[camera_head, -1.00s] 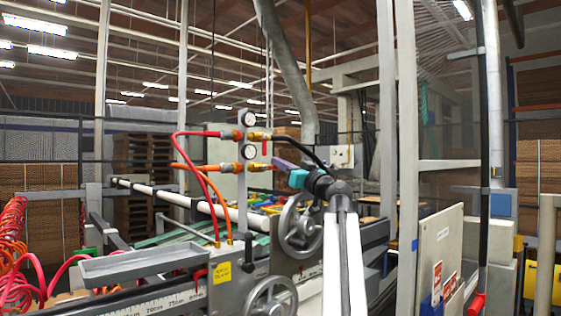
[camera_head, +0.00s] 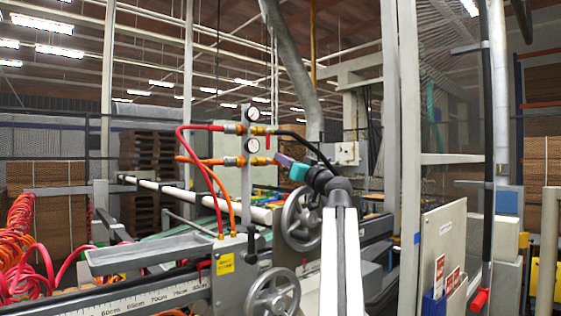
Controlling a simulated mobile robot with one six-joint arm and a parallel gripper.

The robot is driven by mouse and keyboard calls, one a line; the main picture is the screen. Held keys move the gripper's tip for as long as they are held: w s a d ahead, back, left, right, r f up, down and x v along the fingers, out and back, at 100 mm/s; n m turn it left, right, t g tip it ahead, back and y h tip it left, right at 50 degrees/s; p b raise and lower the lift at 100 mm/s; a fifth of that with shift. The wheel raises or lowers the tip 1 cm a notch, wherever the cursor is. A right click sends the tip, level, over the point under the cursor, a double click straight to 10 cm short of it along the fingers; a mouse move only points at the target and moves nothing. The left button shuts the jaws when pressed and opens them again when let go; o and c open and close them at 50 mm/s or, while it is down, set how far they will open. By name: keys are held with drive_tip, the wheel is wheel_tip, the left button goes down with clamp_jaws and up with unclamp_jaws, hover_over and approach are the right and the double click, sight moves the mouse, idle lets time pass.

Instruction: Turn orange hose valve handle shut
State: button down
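The orange hose (camera_head: 201,161) runs from a brass fitting on the grey post down to the machine. The finger gap is not clear.
A red hose (camera_head: 185,140) joins the upper valve (camera_head: 258,130), close above. Two round gauges (camera_head: 252,114) sit on the post. A black hose (camera_head: 308,143) arcs over my gripper.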

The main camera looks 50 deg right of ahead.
drive_tip(key=shift+s+d+f, duration=0.1)
idle(0.3)
drive_tip(key=b+v, duration=0.4)
drive_tip(key=v, duration=0.9)
drive_tip(key=shift+s+a+b, duration=0.2)
drive_tip(key=shift+s+b, duration=0.05)
drive_tip(key=shift+b, duration=0.1)
